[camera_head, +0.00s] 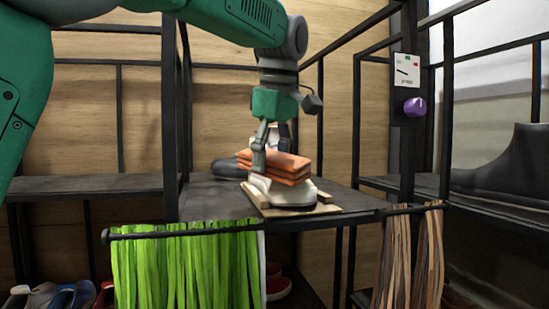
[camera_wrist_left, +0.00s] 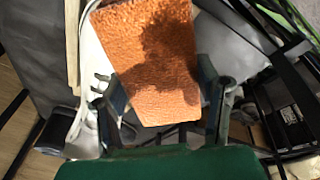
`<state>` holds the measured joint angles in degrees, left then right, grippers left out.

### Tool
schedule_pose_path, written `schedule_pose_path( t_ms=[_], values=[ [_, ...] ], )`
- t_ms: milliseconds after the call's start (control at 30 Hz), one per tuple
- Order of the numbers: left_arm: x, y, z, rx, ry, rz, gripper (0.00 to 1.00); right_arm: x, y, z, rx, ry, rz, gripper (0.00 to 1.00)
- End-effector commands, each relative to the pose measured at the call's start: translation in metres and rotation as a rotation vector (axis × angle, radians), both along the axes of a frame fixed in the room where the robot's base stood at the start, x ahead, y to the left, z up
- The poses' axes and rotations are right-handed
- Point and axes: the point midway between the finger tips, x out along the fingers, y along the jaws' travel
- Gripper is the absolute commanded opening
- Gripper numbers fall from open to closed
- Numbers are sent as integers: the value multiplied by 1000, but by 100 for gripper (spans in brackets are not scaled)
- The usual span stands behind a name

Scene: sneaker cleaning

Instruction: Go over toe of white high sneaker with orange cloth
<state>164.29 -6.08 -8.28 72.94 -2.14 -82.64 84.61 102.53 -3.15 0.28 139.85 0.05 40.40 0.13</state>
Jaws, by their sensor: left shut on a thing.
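The cloth and gripper hide much of the sneaker's upper part. In the left wrist view the orange cloth (camera_wrist_left: 155,60) lies between the fingers and covers most of the shoe. A white edge of the sneaker (camera_wrist_left: 92,55) shows left of it. My right gripper is out of view.
A pale wooden frame (camera_head: 257,198) lies around the sneaker on the dark shelf (camera_head: 205,200). A dark shoe (camera_head: 228,167) stands behind left. Green strips (camera_head: 185,268) and brown strips (camera_head: 428,255) hang in front. A post with a purple knob (camera_head: 414,107) stands right.

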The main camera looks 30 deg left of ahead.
Motion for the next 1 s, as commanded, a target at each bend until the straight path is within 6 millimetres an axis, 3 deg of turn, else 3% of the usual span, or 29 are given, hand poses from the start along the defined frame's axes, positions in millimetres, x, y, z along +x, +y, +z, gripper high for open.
schedule_pose_path(
  t_ms=[700,1000],
  values=[
    [2,5,-13,-2,1,0,34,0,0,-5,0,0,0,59],
    [24,-12,-12,1,2,0,34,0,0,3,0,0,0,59]
  ],
)
